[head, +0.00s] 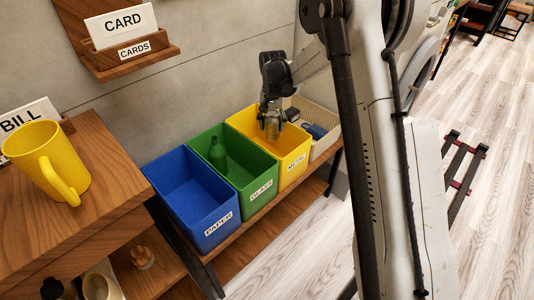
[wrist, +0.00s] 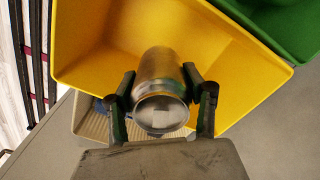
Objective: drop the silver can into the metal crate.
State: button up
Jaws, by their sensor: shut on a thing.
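The silver can (head: 271,124) is held between the fingers of my gripper (head: 271,108) in the head view. In the wrist view the silver can (wrist: 160,90) sits between both fingertips of my gripper (wrist: 161,92), with its round end facing the camera. The yellow metal crate (head: 293,166), labelled METAL, is below and around the can in the head view. In the wrist view the can is in front of the yellow crate's inside (wrist: 95,45). The part of the crate behind my gripper is hidden.
A green GLASS crate (head: 262,191) holding a green bottle (head: 217,153) and an empty blue PAPER crate (head: 218,229) stand to the left. A cream basket (head: 322,146) with dark blue things stands to the right. A yellow mug (head: 48,160) is on the wooden cabinet.

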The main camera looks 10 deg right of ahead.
jog(key=o, duration=0.9)
notch_tip(320, 180, up, 12)
jog(key=shift+r, duration=0.1)
dwell(0.3)
